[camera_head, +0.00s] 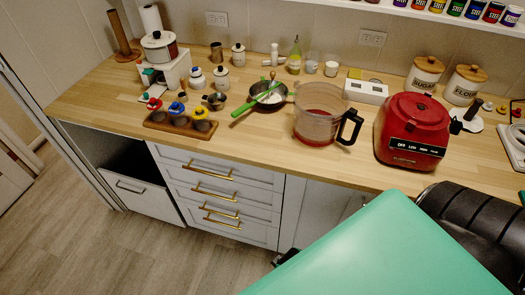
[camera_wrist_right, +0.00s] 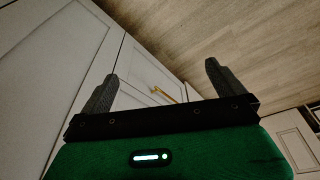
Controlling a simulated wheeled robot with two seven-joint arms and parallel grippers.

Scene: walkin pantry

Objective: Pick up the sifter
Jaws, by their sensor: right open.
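I cannot say for certain which item is the sifter. A clear cylindrical vessel (camera_head: 322,112) with a red base and black handle stands upright mid-counter, its handle to the right. A small metal cup (camera_head: 215,101) with a side handle stands left of it. My right gripper (camera_wrist_right: 161,75) is open and empty in the right wrist view, its two dark fingers wide apart, facing cabinet fronts and floor. In the head view my green right arm hides the lower right, and the gripper is below the counter edge, clear of these items. My left gripper is not in view.
A green-handled pan (camera_head: 268,101) is left of the vessel; a red appliance (camera_head: 412,130) is to its right. A wooden holder (camera_head: 180,125) with colourful-topped items sits front left. Sugar (camera_head: 425,75) and flour (camera_head: 465,85) canisters stand behind. Drawers (camera_head: 225,190) with gold handles face me.

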